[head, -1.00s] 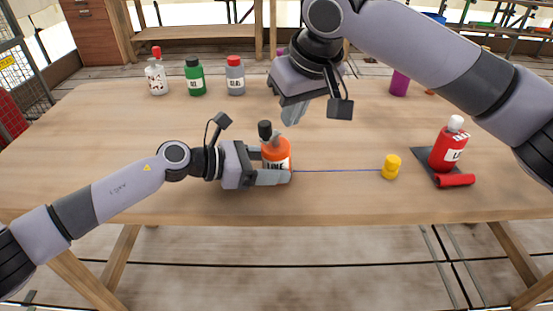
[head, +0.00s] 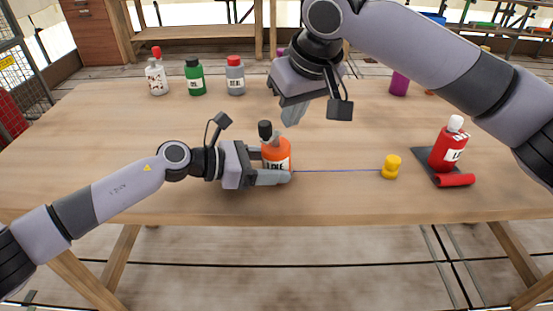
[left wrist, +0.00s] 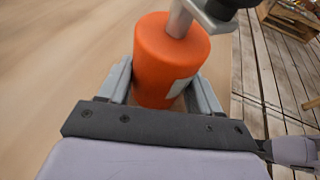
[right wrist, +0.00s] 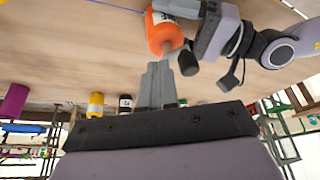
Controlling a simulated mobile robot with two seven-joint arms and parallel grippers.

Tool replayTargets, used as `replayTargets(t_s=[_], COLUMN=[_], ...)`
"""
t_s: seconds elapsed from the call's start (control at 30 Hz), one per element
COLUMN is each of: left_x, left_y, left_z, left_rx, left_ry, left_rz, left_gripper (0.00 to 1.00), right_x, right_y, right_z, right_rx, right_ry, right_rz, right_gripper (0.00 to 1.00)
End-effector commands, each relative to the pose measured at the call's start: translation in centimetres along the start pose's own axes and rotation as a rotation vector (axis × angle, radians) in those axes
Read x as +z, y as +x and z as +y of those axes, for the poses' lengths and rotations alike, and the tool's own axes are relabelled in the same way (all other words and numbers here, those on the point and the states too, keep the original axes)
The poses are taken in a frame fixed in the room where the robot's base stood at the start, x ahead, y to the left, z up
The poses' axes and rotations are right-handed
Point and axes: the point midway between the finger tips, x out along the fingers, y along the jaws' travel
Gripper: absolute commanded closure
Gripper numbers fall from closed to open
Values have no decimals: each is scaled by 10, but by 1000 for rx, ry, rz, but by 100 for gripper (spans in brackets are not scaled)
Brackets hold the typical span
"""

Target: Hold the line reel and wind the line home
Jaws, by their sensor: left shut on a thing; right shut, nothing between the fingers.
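The orange line reel (head: 277,153) stands upright on the table, with a grey crank and a black knob (head: 265,130) on top. My left gripper (head: 272,176) is shut around its body; the left wrist view shows the reel (left wrist: 165,65) between both fingers. A thin blue line (head: 335,171) runs from the reel to a yellow weight (head: 391,167) on the table at right. My right gripper (head: 292,112) is shut and empty, above and behind the reel. In the right wrist view its closed fingers (right wrist: 157,85) are near the crank knob (right wrist: 188,64), apart from it.
A red bottle (head: 449,145) stands on a dark mat at right, with a red cylinder (head: 455,180) lying by it. White, green (head: 195,78) and grey (head: 235,76) bottles stand at back left. A purple one (head: 399,84) is at back right. The front-left tabletop is clear.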

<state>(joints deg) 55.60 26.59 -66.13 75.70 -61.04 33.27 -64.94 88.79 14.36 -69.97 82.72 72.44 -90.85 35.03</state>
Motion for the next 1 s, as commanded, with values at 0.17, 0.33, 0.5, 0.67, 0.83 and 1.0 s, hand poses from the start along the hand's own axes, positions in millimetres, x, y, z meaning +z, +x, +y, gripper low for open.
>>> replayTargets(t_s=[0.17,0.33,0.5,0.67,0.83,1.0], left_x=[-2,-2,-2,-2,-2,-2], left_y=[0,0,0,0,0,0], left_z=[-1,-1,0,0,0,0], left_rx=[-1,-1,-1,-1,-1,-1], left_ry=[-1,-1,-1,-1,-1,-1], left_rz=[4,4,4,3,3,3], left_gripper=[53,53,53,53,53,53], right_x=[3,6,8,10,11,11], right_y=[6,12,19,24,27,27], right_z=[0,0,0,0,0,0], right_rx=[-1,-1,-1,-1,-1,0], right_ry=[1,0,0,0,1,0], right_rz=[-1,-1,-1,0,1,1], right_gripper=[100,100,100,100,100,100])
